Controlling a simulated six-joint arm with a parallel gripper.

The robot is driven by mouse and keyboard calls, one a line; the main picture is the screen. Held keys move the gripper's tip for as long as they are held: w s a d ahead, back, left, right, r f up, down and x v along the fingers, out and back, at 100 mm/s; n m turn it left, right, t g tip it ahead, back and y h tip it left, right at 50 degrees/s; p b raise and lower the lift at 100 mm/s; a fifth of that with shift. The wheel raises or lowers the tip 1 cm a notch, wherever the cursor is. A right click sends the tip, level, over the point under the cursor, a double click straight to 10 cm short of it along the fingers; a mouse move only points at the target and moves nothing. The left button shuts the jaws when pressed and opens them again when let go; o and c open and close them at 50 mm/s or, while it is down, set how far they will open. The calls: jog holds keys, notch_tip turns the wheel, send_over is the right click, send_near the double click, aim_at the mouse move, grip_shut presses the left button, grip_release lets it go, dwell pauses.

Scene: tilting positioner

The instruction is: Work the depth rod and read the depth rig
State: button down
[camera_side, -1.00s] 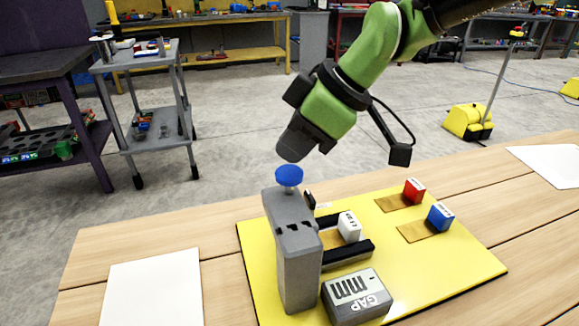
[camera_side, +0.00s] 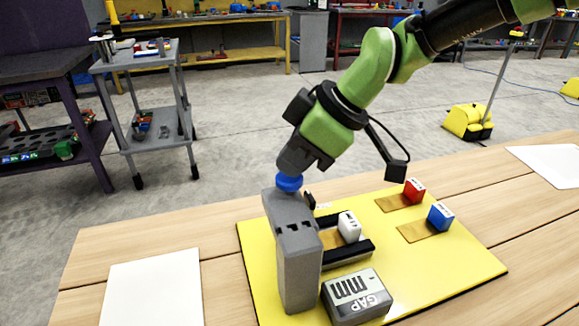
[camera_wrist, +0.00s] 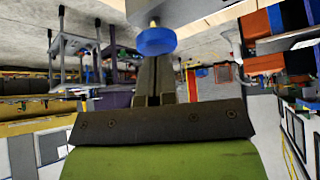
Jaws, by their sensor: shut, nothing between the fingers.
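The depth rig is a grey upright post (camera_side: 298,255) on a yellow board (camera_side: 440,270). The blue round knob (camera_side: 289,184) of the depth rod sits just above the post's top, in the side view. My gripper (camera_side: 290,172) is shut and empty, its tips down at the knob's top and apparently touching it. In the wrist view, the shut fingers (camera_wrist: 153,75) point at the blue knob (camera_wrist: 157,41), with a brass-coloured stem beyond it.
A white block (camera_side: 349,227) sits between two black rails (camera_side: 348,255) beside the post. A red block (camera_side: 414,190) and a blue block (camera_side: 440,215) stand at the board's right. White sheets (camera_side: 153,288) lie on the wooden table, clear of the board.

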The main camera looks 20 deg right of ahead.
jog(key=shift+f, duration=0.45)
jog(key=shift+r, duration=0.1)
notch_tip(320, 180, up, 7)
jog(key=shift+f, duration=0.15)
jog(key=shift+r, duration=0.3)
dwell(0.6)
